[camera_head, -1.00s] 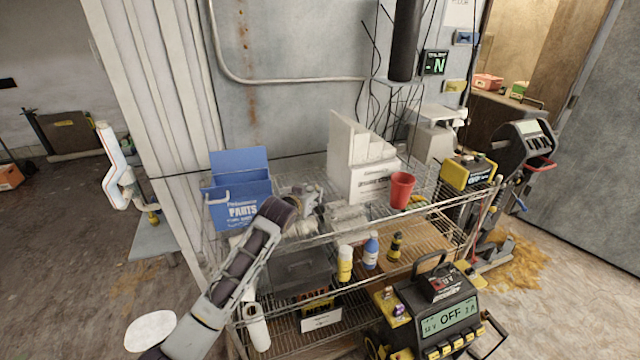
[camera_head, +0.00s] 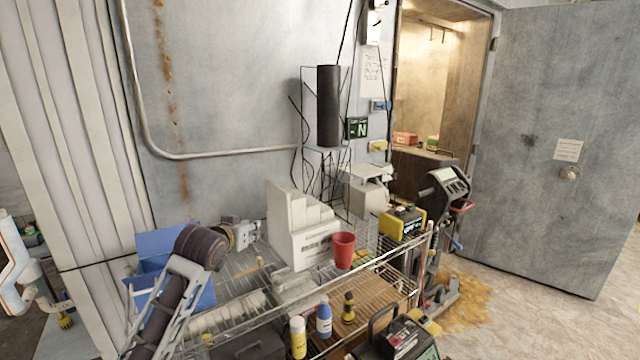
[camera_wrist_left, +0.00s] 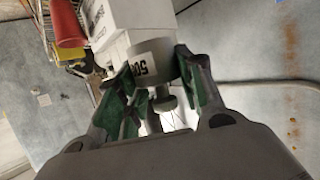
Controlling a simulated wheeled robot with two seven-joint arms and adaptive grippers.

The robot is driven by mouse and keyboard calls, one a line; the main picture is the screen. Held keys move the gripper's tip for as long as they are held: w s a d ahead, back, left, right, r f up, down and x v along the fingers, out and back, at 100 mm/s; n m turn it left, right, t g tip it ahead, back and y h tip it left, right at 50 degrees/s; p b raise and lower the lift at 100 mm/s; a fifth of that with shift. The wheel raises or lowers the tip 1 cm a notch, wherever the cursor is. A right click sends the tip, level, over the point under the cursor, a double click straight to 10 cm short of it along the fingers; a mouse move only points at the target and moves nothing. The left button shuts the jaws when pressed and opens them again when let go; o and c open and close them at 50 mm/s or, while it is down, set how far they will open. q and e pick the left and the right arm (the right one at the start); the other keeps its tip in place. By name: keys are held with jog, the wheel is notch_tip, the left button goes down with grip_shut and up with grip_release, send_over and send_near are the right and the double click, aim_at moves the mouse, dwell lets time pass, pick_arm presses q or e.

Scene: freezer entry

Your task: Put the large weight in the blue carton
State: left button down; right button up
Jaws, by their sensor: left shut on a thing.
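The blue carton (camera_head: 168,240) stands with its lid up at the left end of the wire shelf in the head view. My left arm crosses in front of it and hides part of it. My left gripper (camera_head: 243,234) is just right of the carton, above the shelf. In the left wrist view my left gripper (camera_wrist_left: 160,95) is shut on a grey cylindrical weight (camera_wrist_left: 150,66) with a white label reading "500". The weight is hard to make out in the head view. My right gripper is not in view.
A white stepped block (camera_head: 300,230) and a red cup (camera_head: 344,250) stand right of the gripper on the wire shelf (camera_head: 290,285). Bottles (camera_head: 324,318) stand below. A black cylinder (camera_head: 328,105) hangs behind. Free floor lies at the right.

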pick_arm(q)
jog(key=shift+v, duration=0.85)
jog(key=s+f, duration=1)
jog(key=f, duration=0.4)
jog(key=s+a+f+n+y, duration=0.1)
jog(key=s+f, duration=0.8)
jog(key=f, duration=0.5)
jog(key=shift+s+f, duration=0.25)
jog(key=shift+s, duration=0.15)
jog(key=shift+r, duration=0.1)
